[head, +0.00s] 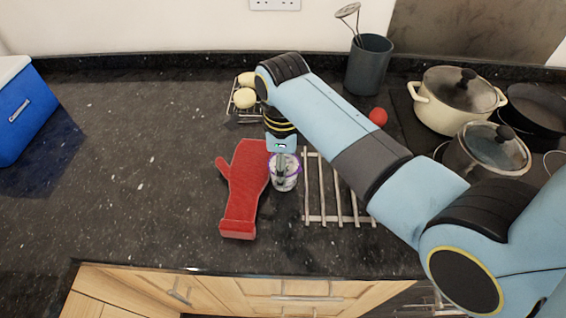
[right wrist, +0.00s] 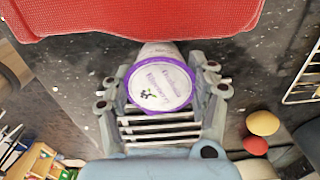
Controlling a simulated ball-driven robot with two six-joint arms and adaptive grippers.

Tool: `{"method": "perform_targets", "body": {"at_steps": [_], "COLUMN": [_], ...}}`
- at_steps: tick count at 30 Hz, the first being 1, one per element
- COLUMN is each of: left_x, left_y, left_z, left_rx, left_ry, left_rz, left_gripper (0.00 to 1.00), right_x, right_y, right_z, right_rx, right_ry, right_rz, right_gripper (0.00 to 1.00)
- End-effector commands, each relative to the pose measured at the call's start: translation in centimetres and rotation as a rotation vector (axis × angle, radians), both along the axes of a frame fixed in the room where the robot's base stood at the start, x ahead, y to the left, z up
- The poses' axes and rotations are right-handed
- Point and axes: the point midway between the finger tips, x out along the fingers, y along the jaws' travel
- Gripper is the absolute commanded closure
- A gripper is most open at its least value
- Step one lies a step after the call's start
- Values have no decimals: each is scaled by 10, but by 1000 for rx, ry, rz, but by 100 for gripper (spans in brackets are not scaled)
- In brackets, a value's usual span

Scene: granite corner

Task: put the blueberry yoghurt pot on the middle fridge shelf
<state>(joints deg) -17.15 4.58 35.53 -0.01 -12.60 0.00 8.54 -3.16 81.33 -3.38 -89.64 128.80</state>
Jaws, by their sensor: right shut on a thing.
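The yoghurt pot (head: 287,184) is small and white, with a purple-rimmed lid. In the right wrist view the pot (right wrist: 160,84) shows purple lettering and a dark berry picture on its lid. My right gripper (head: 283,171) comes from above and is shut on it; in the right wrist view the fingers of the gripper (right wrist: 161,90) sit on both sides of it. The pot is beside the red oven mitt; I cannot tell whether it touches the worktop. My left gripper is not in view. No fridge or fridge shelf shows.
The red oven mitt (head: 243,190) lies left of the pot, a metal trivet (head: 308,185) right of it. Behind are a wire rack (head: 232,107) with pale round items, a red ball (head: 378,117) and a utensil pot (head: 369,66). Pans stand right; the left worktop is mostly clear.

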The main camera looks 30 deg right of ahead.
Motion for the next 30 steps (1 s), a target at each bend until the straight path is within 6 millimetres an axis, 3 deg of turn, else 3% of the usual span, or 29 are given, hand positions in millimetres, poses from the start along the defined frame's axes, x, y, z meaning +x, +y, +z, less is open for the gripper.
{"method": "perform_targets", "body": {"at_steps": [5, 6, 11, 22, 26, 30], "left_x": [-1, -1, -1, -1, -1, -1], "left_y": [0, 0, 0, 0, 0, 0], "left_z": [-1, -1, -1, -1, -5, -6], "left_rx": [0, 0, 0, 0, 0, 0], "left_ry": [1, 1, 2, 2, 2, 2], "left_rz": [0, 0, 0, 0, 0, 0], "left_gripper": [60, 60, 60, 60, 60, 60], "right_x": [0, 0, 0, 0, 1, 1], "right_y": [0, 0, 0, 0, 0, 0], "right_z": [-3, -3, -3, 3, 22, 55], "right_rx": [0, 0, 0, -1, 0, 0], "right_ry": [0, 0, 0, -1, -4, -5], "right_rz": [0, 0, 0, 0, -1, -1], "right_gripper": [79, 38, 17, 16, 16, 16]}}
